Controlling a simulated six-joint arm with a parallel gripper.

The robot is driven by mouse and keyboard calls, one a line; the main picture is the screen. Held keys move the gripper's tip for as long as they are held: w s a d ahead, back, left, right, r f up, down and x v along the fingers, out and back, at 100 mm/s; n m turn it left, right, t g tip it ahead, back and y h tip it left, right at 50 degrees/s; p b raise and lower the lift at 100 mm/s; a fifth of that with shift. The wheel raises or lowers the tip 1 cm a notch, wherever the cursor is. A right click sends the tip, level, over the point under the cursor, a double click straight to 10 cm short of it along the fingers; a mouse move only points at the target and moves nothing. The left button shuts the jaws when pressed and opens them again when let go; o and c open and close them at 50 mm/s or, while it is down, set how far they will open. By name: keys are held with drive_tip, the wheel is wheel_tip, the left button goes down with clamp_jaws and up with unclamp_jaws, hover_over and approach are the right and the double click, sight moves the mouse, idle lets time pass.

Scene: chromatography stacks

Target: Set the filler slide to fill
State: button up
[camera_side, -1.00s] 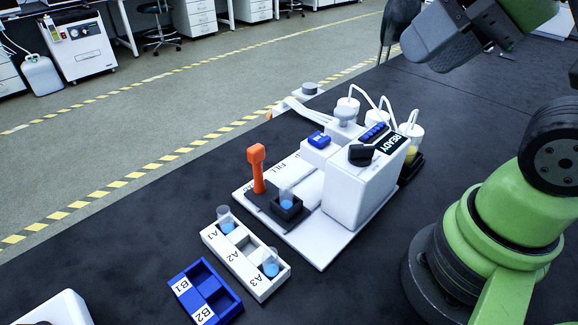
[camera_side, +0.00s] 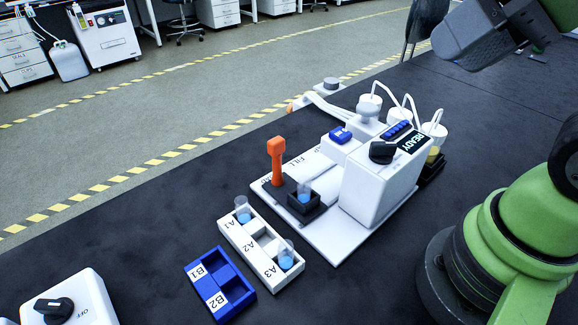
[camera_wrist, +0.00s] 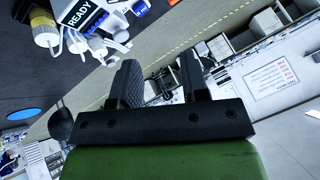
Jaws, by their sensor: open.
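The filler (camera_side: 385,195) is a white machine on a white base plate, with a display reading READY. Its slide (camera_side: 276,190) is a dark carriage with an upright orange handle (camera_side: 277,160). My gripper shows at the top right of the side view (camera_side: 462,38), high above and away from the filler. In the wrist view its two fingers (camera_wrist: 160,85) are apart with nothing between them.
A white rack (camera_side: 262,250) marked A1, A2, A3 has blue-filled cups at A1 and A3; A2 is empty. A blue rack (camera_side: 232,287) marked B1, B2 looks empty. A white box with a black OFF knob (camera_side: 54,308) is at front left. Tubed bottles (camera_side: 432,133) stand behind the filler.

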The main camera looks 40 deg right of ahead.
drive_tip(key=o, duration=0.3)
drive_tip(key=n+g+h, duration=0.2)
drive_tip(key=n+g, duration=0.2)
drive_tip(key=g, duration=0.3)
hover_over(276, 140)
wheel_tip(276, 140, down, 11)
drive_tip(key=shift+d+f, duration=0.1)
drive_tip(key=shift+f, duration=0.05)
wheel_tip(276, 140, down, 10)
drive_tip(key=shift+f, duration=0.1)
